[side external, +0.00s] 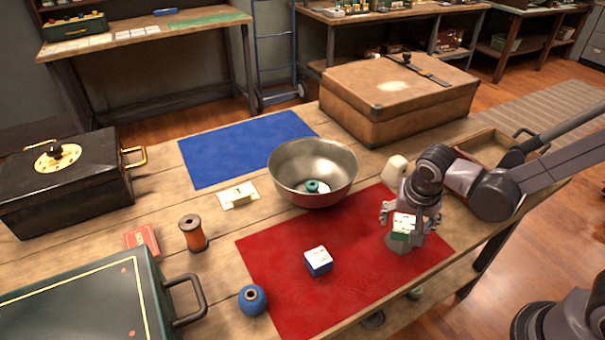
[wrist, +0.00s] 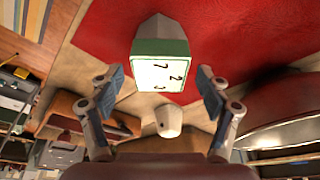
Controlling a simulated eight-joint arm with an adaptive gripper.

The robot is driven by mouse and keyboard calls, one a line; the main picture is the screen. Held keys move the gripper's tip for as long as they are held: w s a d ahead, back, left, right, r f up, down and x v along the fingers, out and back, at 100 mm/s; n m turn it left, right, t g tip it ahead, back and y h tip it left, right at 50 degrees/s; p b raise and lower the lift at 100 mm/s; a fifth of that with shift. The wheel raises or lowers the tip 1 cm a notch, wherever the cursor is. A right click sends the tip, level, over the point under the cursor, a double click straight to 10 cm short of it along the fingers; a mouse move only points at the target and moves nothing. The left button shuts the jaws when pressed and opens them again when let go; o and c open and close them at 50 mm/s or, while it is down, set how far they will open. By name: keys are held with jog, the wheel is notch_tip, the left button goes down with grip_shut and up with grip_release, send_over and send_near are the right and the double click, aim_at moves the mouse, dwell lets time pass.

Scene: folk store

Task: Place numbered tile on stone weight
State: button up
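The numbered tile (side external: 402,225) is a block with a white numbered face and green sides. It also shows in the wrist view (wrist: 162,75). It appears to sit on the grey stone weight (side external: 401,244), which stands on the red mat's right part; the weight shows beyond the tile in the wrist view (wrist: 158,27). My gripper (side external: 408,213) is at the tile, with its fingers on either side. In the wrist view the fingers (wrist: 161,82) are spread, with gaps between them and the tile.
A second block (side external: 318,261), blue and white, lies on the red mat (side external: 280,290). A metal bowl (side external: 313,190) with a green ring inside stands behind. A beige faceted object (side external: 397,168) is just behind my gripper. A brown case (side external: 390,105) stands farther back. The blue mat (side external: 220,150) is clear.

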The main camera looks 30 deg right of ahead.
jog(key=v, duration=1.2)
jog(key=s+d+r+n+t+y, duration=0.1)
jog(key=d+n+t, duration=0.3)
jog(key=n, duration=0.5)
jog(key=shift+s+d+r+t+y, duration=0.15)
jog(key=shift+s+d+t+y, duration=0.25)
jog(key=shift+d+y, duration=0.45)
